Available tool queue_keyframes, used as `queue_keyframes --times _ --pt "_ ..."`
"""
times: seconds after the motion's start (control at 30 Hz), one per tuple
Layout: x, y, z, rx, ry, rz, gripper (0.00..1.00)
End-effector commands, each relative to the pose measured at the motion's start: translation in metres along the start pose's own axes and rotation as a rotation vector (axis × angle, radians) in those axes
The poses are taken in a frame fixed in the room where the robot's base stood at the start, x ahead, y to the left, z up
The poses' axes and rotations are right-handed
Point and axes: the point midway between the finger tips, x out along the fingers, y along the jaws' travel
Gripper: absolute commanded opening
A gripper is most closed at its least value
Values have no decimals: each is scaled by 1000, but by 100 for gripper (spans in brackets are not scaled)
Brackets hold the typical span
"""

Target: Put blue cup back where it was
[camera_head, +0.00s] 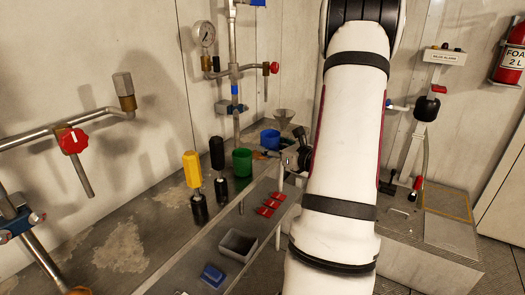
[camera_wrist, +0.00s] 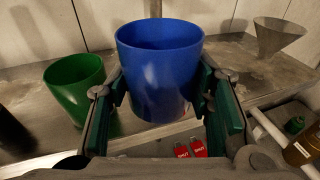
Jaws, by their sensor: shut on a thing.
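The blue cup (camera_wrist: 158,70) is upright between the two green-padded fingers of my gripper (camera_wrist: 165,100) in the wrist view. The fingers are shut on its sides. In the head view the blue cup (camera_head: 270,139) shows at the back of the bench, just right of the green cup. My gripper (camera_head: 268,154) is partly hidden there by my own arm. I cannot tell whether the cup's base touches the bench (camera_wrist: 40,125).
A green cup (camera_wrist: 75,88) stands left of the blue cup, and a grey funnel (camera_wrist: 277,38) stands to its right. Yellow (camera_head: 193,170) and black (camera_head: 217,153) handled tools stand further left. Red tags (camera_head: 270,204), a grey bin (camera_head: 238,246) and a blue item (camera_head: 212,275) lie lower down.

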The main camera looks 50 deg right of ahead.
Motion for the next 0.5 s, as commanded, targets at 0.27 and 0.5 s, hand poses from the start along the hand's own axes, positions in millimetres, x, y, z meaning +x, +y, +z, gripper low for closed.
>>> queue_keyframes --times 0.27,0.5 --pt "50 -16 2 0 -1 2 18" --pt "64 -21 2 0 0 1 18"
